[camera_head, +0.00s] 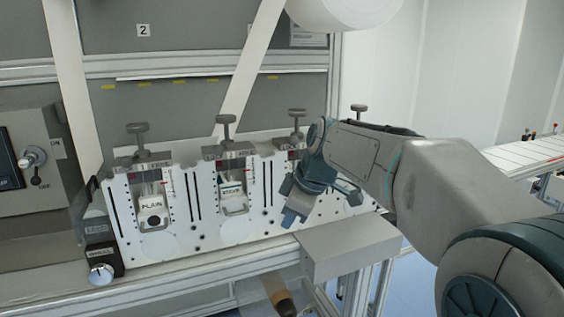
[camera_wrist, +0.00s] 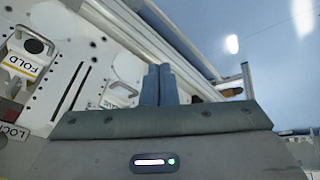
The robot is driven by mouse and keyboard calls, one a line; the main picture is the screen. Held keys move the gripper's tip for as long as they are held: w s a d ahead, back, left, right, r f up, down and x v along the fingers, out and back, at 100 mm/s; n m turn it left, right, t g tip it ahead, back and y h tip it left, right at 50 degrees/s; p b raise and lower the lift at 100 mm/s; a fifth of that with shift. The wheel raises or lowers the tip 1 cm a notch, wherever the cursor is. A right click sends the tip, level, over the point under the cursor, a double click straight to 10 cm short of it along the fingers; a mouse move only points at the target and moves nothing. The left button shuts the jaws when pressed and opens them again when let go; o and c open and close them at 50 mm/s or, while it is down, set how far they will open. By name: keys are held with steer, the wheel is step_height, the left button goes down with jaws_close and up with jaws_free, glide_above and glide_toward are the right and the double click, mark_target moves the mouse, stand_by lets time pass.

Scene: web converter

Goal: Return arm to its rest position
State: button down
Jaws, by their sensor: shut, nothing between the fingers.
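My gripper (camera_head: 289,219) hangs from my bent arm in front of the white slotted panel (camera_head: 185,232), toward its right part. It points down and slightly left. In the wrist view the two blue-grey fingers (camera_wrist: 158,84) stand side by side, shut with nothing between them. The panel also shows there, with a block labelled FOLD (camera_wrist: 20,66) at the left, apart from the fingers. My arm comes in from the right and hides part of the panel's right side.
A block labelled PLAIN (camera_head: 151,204) and another labelled block (camera_head: 231,193) sit in the panel under T-handles. A grey box-shaped ledge (camera_head: 350,245) is just right of and below my gripper. A knob box (camera_head: 102,268) stands at the left. A white table (camera_head: 530,158) is far right.

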steer(key=s+d+f+m+h, duration=0.1)
steer(key=s+d+f+m, duration=0.2)
steer(key=s, duration=0.4)
steer(key=s+d+f+m+h+p, duration=0.1)
steer(key=s+d+f+m, duration=0.3)
steer(key=s+d+m, duration=0.2)
steer(key=s+d+f+m+h+p, duration=0.1)
steer(key=s+d+f+m, duration=0.3)
steer(key=s, duration=0.5)
steer(key=shift+d+f+m+g+h, duration=0.25)
steer(key=shift+d+m+h, duration=0.35)
steer(key=shift+m, duration=0.5)
